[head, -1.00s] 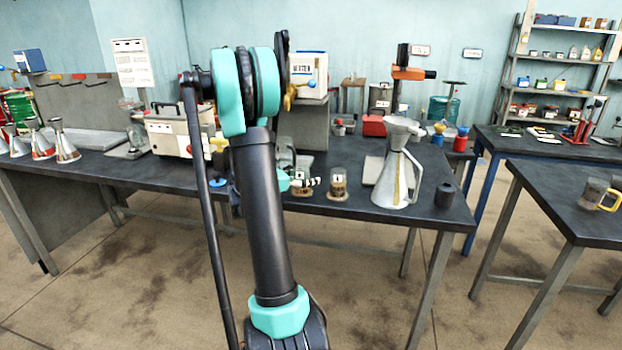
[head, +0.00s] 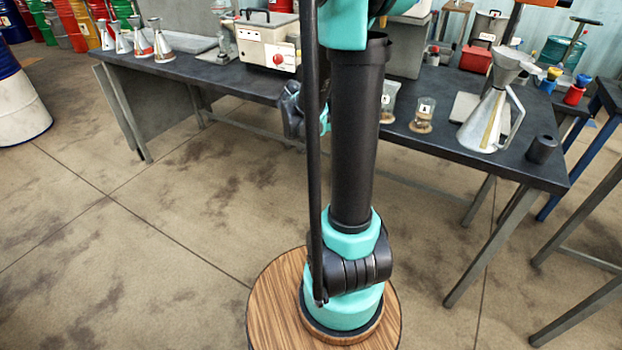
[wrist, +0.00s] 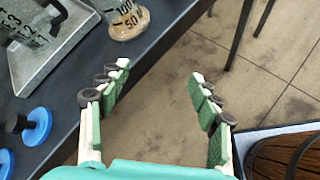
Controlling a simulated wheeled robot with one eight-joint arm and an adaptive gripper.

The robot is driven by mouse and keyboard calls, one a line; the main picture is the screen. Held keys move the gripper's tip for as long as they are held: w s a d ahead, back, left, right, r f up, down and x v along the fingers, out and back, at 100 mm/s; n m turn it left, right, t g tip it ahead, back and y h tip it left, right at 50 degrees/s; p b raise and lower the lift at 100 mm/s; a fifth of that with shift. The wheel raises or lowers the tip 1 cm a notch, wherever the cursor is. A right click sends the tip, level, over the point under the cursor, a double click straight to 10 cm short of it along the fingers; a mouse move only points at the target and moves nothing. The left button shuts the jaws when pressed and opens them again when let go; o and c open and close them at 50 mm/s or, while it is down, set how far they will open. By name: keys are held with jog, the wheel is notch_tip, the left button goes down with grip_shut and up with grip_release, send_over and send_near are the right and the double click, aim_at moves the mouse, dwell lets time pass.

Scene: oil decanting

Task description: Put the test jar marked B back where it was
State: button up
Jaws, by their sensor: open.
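Two small glass jars with white labels stand near the front edge of the dark workbench in the head view: a left jar (head: 388,104), partly behind my arm, and a right jar (head: 421,121). Each has brownish contents at the bottom. My gripper (wrist: 160,71) is open and empty in the wrist view, over the floor beside the bench edge. A graduated glass jar (wrist: 128,20) stands on the bench beyond its left finger, apart from it.
A conical metal jug (head: 484,122) and a dark cylinder (head: 541,149) stand to the right of the jars. A beige instrument (head: 262,42) stands to the left. Blue-based dark pieces (wrist: 38,124) lie on the bench in the wrist view. Floor in front is clear.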

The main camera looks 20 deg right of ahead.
jog(key=s+a+f+m+t+y, duration=0.1)
jog(key=s+a+f+m+y, duration=0.2)
jog(key=a, duration=0.4)
jog(key=s+a+f+m+t+y, duration=0.1)
jog(key=s+a+f+m+y, duration=0.2)
jog(key=a, duration=0.5)
jog(key=s+a+f+m+y, duration=0.3)
jog(key=s+a+m+y, duration=0.2)
jog(key=s+a+m, duration=0.2)
jog(key=shift+s+a+f+t, duration=0.15)
jog(key=shift+f+t, duration=0.05)
jog(key=shift+t, duration=0.2)
